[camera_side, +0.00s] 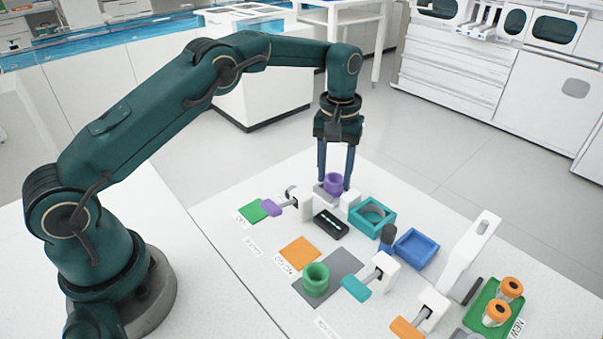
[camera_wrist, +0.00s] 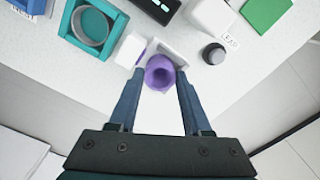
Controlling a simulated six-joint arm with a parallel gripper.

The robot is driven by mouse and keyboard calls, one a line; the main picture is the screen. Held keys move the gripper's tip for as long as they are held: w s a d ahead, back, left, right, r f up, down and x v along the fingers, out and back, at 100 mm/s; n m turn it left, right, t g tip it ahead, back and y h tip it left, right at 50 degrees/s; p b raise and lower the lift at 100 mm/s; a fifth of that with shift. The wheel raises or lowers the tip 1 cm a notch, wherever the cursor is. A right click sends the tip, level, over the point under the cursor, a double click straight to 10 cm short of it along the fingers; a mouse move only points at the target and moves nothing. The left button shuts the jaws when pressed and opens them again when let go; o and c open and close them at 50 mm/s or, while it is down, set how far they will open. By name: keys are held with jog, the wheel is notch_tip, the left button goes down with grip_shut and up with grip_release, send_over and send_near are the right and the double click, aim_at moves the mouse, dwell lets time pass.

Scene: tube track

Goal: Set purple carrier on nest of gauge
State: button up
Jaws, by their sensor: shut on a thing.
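The purple carrier (camera_side: 334,182), a ring-shaped cup, is upright between the fingertips of my gripper (camera_side: 335,187) at the far edge of the white table. In the wrist view my gripper (camera_wrist: 158,76) has one finger on each side of the carrier (camera_wrist: 160,73), shut on it. The carrier is right at a small grey-white fixture (camera_wrist: 168,50) with a white block (camera_wrist: 130,50) beside it, which looks like the gauge nest. I cannot tell whether the carrier rests on it or is just above. A black display box (camera_side: 331,223) stands nearby.
A teal square holder (camera_side: 372,218) and a blue tray (camera_side: 416,249) stand to the right. A green cup (camera_side: 316,280) sits on a grey mat. A purple-handled clamp (camera_side: 272,207) is left, near a green pad (camera_side: 252,211). A dark knob (camera_wrist: 213,53) is close to the carrier.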

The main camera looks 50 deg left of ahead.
jog(key=shift+f, duration=0.1)
jog(key=o, duration=1.1)
jog(key=shift+o, duration=0.2)
jog(key=shift+d, duration=0.15)
jog(key=shift+a+r, duration=0.2)
jog(key=shift+r, duration=2.4)
